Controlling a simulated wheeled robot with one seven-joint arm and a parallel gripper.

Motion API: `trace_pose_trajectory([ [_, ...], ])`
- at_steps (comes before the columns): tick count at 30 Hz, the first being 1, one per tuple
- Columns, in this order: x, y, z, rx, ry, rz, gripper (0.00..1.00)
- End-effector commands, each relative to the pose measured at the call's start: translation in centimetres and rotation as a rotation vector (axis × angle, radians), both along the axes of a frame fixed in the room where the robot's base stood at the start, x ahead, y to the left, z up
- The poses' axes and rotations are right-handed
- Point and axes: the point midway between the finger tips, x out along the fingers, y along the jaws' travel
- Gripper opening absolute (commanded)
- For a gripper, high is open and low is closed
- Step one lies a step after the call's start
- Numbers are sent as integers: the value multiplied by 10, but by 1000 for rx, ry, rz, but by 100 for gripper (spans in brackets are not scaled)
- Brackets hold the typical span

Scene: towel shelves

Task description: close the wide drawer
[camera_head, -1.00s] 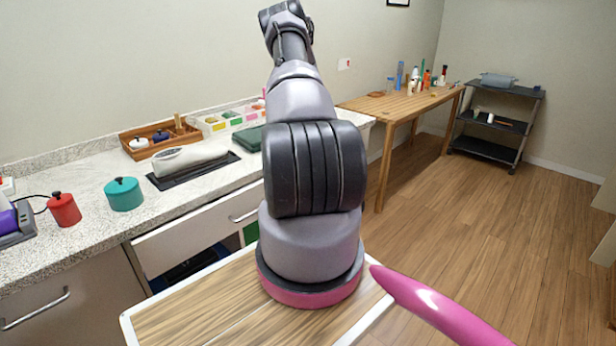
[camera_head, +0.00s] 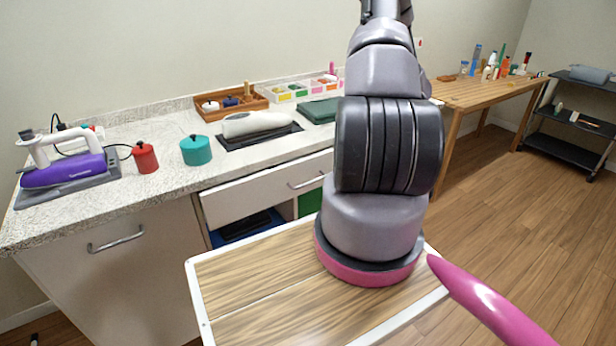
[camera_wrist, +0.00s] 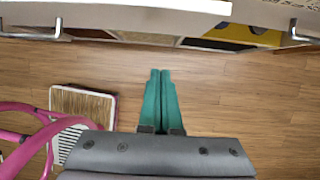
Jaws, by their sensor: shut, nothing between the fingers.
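The wide drawer (camera_head: 265,188) is a white front with a metal bar handle (camera_head: 307,182), just under the countertop in the head view. Its right end is hidden behind my arm, and I cannot tell how far it stands out. My gripper (camera_wrist: 160,72) shows in the wrist view as two teal fingers pressed together, empty, above the wood floor. White fronts run along the top of that view, with one bar handle (camera_wrist: 32,36) at left and another (camera_wrist: 302,36) at right. The fingers are apart from both handles. The head view does not show my gripper.
The counter (camera_head: 110,205) holds a purple iron (camera_head: 65,172), a red pot (camera_head: 145,158), a teal pot (camera_head: 196,150) and a rolled towel (camera_head: 255,124). A cabinet front (camera_head: 110,270) is at left. A wooden table (camera_head: 480,92) and dark shelf cart (camera_head: 565,120) stand right.

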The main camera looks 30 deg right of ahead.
Motion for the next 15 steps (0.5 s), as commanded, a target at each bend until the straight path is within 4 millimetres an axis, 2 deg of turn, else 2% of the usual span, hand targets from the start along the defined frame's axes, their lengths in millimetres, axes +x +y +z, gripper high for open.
trace_pose_trajectory([
  [2, -10, 26, -29, 97, 9, 2, 0],
  [5, -27, 85, -76, 320, 13, 1, 0],
  [6, -36, 117, -95, 435, 9, -7, 0],
  [8, -49, 166, -117, 620, -2, -29, 0],
  [9, -56, 197, -126, 745, -14, -52, 0],
  [12, -70, 264, -134, 1034, -53, -124, 0],
  [15, -76, 309, -129, 1268, -98, -204, 0],
])
